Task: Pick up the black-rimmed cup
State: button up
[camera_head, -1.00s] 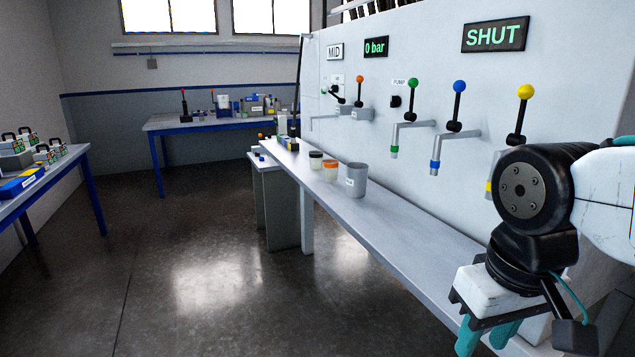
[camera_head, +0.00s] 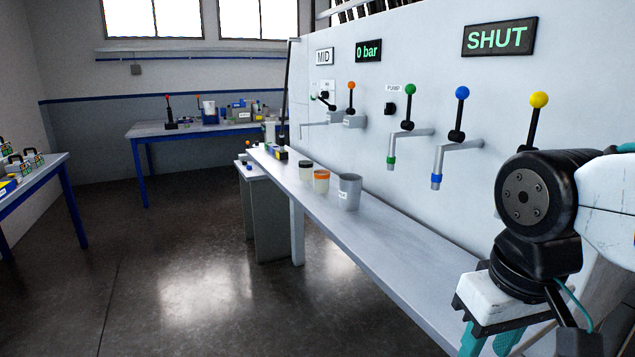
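The black-rimmed cup (camera_head: 306,173) is small and pale with a dark top band. It stands upright on the long grey bench shelf (camera_head: 370,238), at the far left of a row of three vessels. My gripper (camera_head: 488,343) hangs at the lower right above the near end of the shelf, far from the cup. Its teal fingers are cut off by the bottom edge of the picture. They look spread apart with a gap between them, and nothing shows in the gap.
An orange-rimmed cup (camera_head: 321,181) and a larger grey beaker (camera_head: 349,192) stand just right of the black-rimmed cup. Taps with coloured knobs, like the blue one (camera_head: 462,94), jut from the panel above the shelf. Blue-legged tables stand left and behind. The floor (camera_head: 200,290) is clear.

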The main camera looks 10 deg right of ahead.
aim_at(306, 165)
jog(key=u, duration=0.5)
jog(key=i, duration=0.65)
jog(key=u, duration=0.8)
jog(key=i, duration=1.45)
jog(key=z, duration=1.3)
jog(key=i, duration=0.6)
jog(key=z, duration=0.7)
